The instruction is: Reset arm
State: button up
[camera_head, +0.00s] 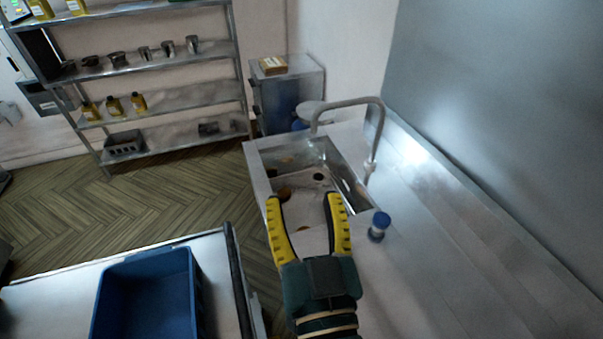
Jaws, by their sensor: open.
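My gripper (306,208) has yellow and black fingers on a dark green body. Its fingers are spread wide and nothing is between them. In the head view it appears in front of the near part of the metal sink (262,172), and it hides part of the sink and counter. How high it is above the counter I cannot tell.
A curved faucet (378,115) rises beside the sink. A small blue-capped container (379,226) stands on the counter right of my gripper. A blue bin (150,300) sits on the table at lower left. Metal shelves (165,95) hold bottles and pots; wooden floor lies between.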

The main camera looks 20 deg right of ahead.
jog(key=s+a+r+n+t+y, duration=0.1)
jog(key=s+r+t, duration=0.2)
jog(key=r, duration=0.7)
jog(key=shift+s+a+r+n+y, duration=0.2)
jog(key=shift+s+a+n+y, duration=0.15)
jog(key=shift+s, duration=0.2)
